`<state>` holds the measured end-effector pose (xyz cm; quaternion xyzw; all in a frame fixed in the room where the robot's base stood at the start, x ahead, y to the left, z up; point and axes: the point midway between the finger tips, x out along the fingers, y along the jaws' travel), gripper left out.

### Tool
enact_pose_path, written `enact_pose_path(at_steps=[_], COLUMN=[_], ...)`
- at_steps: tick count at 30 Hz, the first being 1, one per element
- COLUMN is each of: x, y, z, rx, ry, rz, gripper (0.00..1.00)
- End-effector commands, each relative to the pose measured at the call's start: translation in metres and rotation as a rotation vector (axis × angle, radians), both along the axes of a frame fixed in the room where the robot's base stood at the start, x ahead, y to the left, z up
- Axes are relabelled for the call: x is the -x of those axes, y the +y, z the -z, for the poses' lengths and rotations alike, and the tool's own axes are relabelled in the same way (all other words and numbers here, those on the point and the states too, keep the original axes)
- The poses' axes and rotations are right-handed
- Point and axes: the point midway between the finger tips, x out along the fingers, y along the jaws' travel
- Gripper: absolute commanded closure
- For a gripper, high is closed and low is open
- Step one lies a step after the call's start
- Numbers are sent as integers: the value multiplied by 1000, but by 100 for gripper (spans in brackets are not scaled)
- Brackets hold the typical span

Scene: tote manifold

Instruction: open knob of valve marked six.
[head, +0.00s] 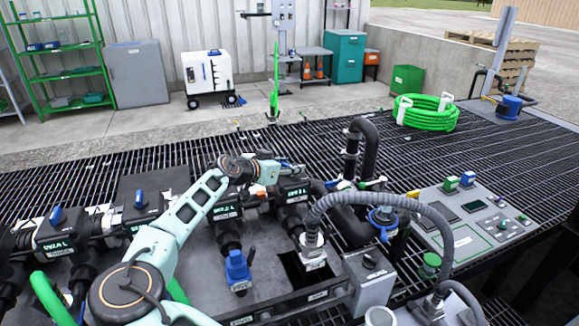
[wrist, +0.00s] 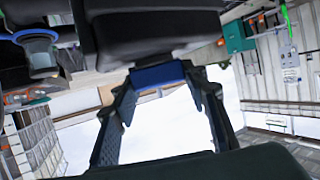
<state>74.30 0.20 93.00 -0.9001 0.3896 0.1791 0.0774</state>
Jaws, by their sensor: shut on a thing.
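A row of black valves with green-lit labels runs across the manifold in the head view. My arm reaches over it to a black valve (head: 293,191) right of centre. The label numbers are too small to read, so I cannot tell which is six. In the wrist view, my gripper (wrist: 161,82) has its two dark fingers on either side of a blue knob (wrist: 158,74) under a dark valve body (wrist: 155,32). It is shut on this knob. In the head view, my gripper (head: 284,165) is small and partly hidden by my wrist.
Other valves with blue knobs (head: 139,199) stand to the left. A blue fitting (head: 238,270) hangs below. A grey corrugated hose (head: 395,203) arches at the right, near the control panel (head: 470,225). A green hose coil (head: 427,112) lies on the grating behind.

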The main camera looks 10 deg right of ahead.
Motion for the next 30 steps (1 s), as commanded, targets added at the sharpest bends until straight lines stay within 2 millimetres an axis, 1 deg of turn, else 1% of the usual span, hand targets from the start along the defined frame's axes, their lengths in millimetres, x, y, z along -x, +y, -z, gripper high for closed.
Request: enact_pose_path(at_steps=[8,30], x=[1,0], y=[0,-2], z=[0,1], rx=[-7,-7], ry=[-3,-7], rz=[-111,-499], gripper=[83,83])
